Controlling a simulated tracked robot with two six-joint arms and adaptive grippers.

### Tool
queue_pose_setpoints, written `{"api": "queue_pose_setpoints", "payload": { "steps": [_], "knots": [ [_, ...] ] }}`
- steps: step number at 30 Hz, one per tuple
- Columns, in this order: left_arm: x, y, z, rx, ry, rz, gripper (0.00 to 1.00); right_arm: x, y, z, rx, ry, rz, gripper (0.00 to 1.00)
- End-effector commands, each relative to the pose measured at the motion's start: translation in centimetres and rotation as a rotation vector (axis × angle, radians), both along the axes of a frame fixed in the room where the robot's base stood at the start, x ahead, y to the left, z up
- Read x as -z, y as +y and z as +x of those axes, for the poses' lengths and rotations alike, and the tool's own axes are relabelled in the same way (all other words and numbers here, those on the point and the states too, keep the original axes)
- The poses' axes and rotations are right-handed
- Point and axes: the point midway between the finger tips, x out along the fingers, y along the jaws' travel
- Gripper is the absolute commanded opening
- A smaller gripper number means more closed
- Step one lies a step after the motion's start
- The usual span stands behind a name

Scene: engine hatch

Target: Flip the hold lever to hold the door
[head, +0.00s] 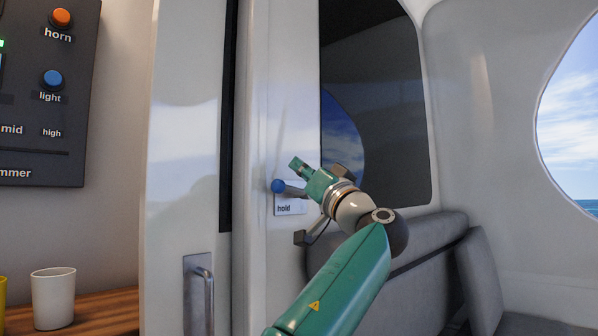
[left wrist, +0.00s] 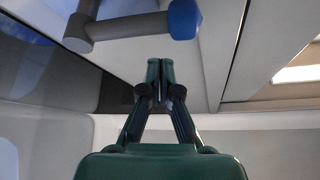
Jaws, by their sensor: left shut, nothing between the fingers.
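The hold lever has a blue knob (head: 278,186) on a grey shaft and sits on the white panel above a small "hold" label (head: 290,209). The shaft runs right from the knob and passes partly behind my gripper. My left gripper (head: 297,164), green, is shut and empty, its tips just above and right of the knob in the head view. In the left wrist view, the shut fingertips (left wrist: 160,67) point toward the grey lever shaft (left wrist: 130,27), with the blue knob (left wrist: 184,19) at its right end. A gap shows there between tips and lever. My right gripper is out of view.
A sliding door edge with a grey vertical handle (head: 205,297) stands left of the lever. A dark window (head: 380,100) and grey seats (head: 435,285) lie behind the arm. A button panel (head: 45,110) and a white cup (head: 53,297) are at the far left.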

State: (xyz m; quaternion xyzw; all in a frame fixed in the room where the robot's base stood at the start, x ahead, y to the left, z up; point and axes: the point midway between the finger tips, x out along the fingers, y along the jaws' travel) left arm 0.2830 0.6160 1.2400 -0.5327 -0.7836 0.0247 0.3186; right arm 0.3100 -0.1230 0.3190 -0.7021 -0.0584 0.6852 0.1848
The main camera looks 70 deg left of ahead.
Motion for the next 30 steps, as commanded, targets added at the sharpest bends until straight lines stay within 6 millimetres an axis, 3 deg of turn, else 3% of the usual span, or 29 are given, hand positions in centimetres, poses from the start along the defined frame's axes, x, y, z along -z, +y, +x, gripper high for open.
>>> {"api": "queue_pose_setpoints", "payload": {
  "steps": [1,4,15,30],
  "knots": [
    [-1.6,-0.1,0.0,-0.001,-0.001,0.002,0.0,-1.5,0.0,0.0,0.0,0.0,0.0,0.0],
    [0.8,-1.9,0.8,0.004,0.0,0.001,0.0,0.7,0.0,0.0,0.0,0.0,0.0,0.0],
    [3.7,-7.2,2.8,0.001,0.0,0.003,0.0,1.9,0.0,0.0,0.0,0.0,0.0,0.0],
    [4.2,-8.2,3.1,-0.004,0.0,0.004,0.0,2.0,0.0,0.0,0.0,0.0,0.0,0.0]
  ]
}}
